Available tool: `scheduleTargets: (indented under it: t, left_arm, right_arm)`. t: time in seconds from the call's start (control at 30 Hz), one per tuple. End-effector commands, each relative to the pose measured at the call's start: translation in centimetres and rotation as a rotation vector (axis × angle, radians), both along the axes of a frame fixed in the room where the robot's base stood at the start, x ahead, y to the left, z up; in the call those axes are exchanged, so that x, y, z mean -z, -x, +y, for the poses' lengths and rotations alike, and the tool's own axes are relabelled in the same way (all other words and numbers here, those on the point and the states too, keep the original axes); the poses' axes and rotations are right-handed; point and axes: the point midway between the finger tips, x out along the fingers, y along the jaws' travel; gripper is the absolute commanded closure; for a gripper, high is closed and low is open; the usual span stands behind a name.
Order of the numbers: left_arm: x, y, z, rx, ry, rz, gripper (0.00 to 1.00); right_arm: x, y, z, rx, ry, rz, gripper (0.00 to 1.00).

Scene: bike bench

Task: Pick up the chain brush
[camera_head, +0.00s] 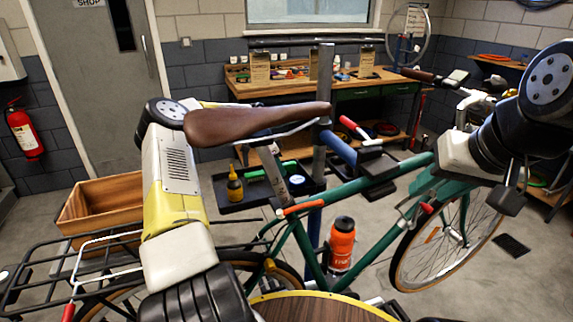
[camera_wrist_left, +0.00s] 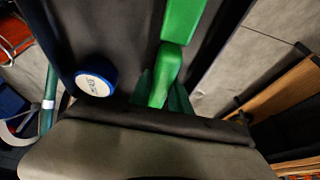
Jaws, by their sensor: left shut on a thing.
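The chain brush (camera_wrist_left: 178,30) is green and runs up from my left gripper in the left wrist view. My left gripper (camera_wrist_left: 162,98) is shut on its narrow green part, low over a dark tray (camera_wrist_left: 125,25). In the head view, a bit of the green brush (camera_head: 288,166) shows in the tray (camera_head: 237,206) behind the bike. The saddle and bike frame hide most of the grip there. My right arm (camera_head: 480,150) shows at the right of the head view, but I cannot make out its gripper fingers.
A blue-and-white tin (camera_wrist_left: 96,81) lies left of the brush; a yellow bottle (camera_head: 235,186) stands in the tray. The brown saddle (camera_head: 255,124) and green bike frame (camera_head: 370,180) are close by. A wooden crate (camera_head: 103,203) is at left, a workbench (camera_head: 300,88) behind.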

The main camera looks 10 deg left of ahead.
Motion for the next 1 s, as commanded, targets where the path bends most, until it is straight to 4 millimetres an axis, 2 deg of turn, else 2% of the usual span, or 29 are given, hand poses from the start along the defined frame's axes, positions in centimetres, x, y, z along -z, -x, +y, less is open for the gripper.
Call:
scheduleTargets:
  t: [0.2,0.37,0.73,1.0]
  left_arm:
    - [-0.6,0.0,0.0,0.000,0.001,-0.001,1.00]
    - [-2.3,1.0,1.7,-0.001,-0.004,-0.001,1.00]
    - [-6.5,5.7,8.5,-0.004,-0.003,0.000,1.00]
    - [-8.3,7.6,11.2,-0.001,0.000,0.000,1.00]
  right_arm:
    - [0.0,0.0,0.0,0.000,0.000,0.000,0.64]
    - [0.0,0.0,0.0,0.000,0.000,0.000,0.64]
    - [0.0,0.0,0.0,0.000,0.000,0.000,0.64]
    - [0.0,0.0,0.0,0.000,0.000,0.000,0.64]
